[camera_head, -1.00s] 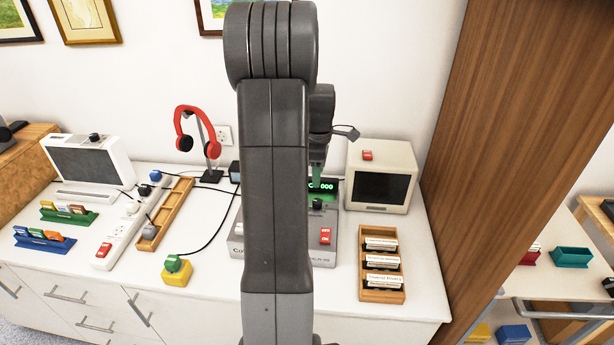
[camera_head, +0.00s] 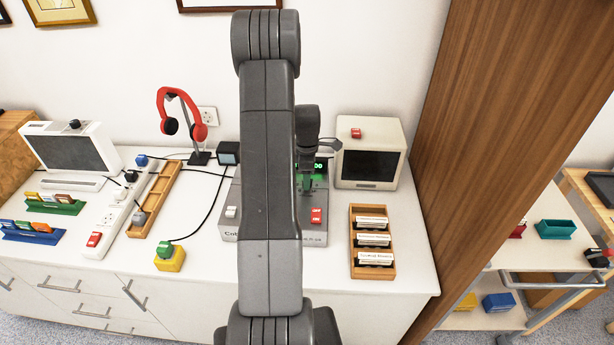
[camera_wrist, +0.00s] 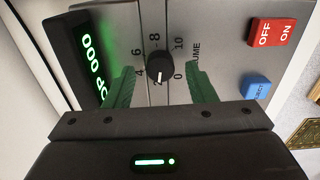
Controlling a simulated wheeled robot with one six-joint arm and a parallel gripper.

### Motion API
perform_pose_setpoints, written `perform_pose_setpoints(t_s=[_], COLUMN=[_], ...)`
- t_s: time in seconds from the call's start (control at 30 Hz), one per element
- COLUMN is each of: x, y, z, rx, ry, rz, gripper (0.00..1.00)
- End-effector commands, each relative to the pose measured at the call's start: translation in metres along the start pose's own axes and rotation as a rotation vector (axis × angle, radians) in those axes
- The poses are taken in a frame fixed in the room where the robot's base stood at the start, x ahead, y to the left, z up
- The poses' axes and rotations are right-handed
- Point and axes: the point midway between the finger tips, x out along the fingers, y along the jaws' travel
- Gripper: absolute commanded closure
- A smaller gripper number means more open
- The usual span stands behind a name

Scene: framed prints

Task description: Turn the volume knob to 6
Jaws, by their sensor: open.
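The volume knob (camera_wrist: 159,68) is a small black dial on a grey console (camera_wrist: 215,40), ringed by the numbers 0 to 10. In the wrist view its white mark points down in the picture, near the 2. My gripper (camera_wrist: 160,72) is open, with one green finger on each side of the knob and visible gaps between. I cannot tell how far the fingertips stand above the panel. In the head view the console (camera_head: 229,226) is partly behind my arm, the green fingers show over it, and the knob is hidden.
A green-lit display (camera_wrist: 92,60) lies left of the knob. A red ON/OFF switch (camera_wrist: 270,32) and a blue eject button (camera_wrist: 256,86) lie to its right. A small monitor (camera_head: 372,150) and a wooden card tray (camera_head: 354,240) stand right of the console.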

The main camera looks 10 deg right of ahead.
Motion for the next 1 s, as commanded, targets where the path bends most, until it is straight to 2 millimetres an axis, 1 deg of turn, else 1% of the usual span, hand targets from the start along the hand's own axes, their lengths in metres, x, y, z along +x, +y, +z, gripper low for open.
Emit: perform_pose_setpoints(t_s=[0.1,0.2,0.47,0.5,0.57,0.6,0.7,1.0], x=[0.0084,0.0122,0.0130,0.0129,0.0129,0.0128,0.0127,0.0136], y=[-0.0003,-0.0003,-0.0002,-0.0002,-0.0002,-0.0002,-0.0002,0.0000], z=[0.0000,0.0000,0.0000,0.0000,0.0000,0.0000,0.0000,0.0000], rx=[0.000,0.000,0.000,0.000,0.000,0.000,0.000,0.032], ry=[0.000,0.000,0.000,0.000,0.000,0.000,0.000,0.000], rz=[-0.001,0.000,0.000,0.000,0.000,0.000,0.000,0.001], gripper=[0.50,0.50,0.50,0.57,0.69,0.77,0.94,0.94])
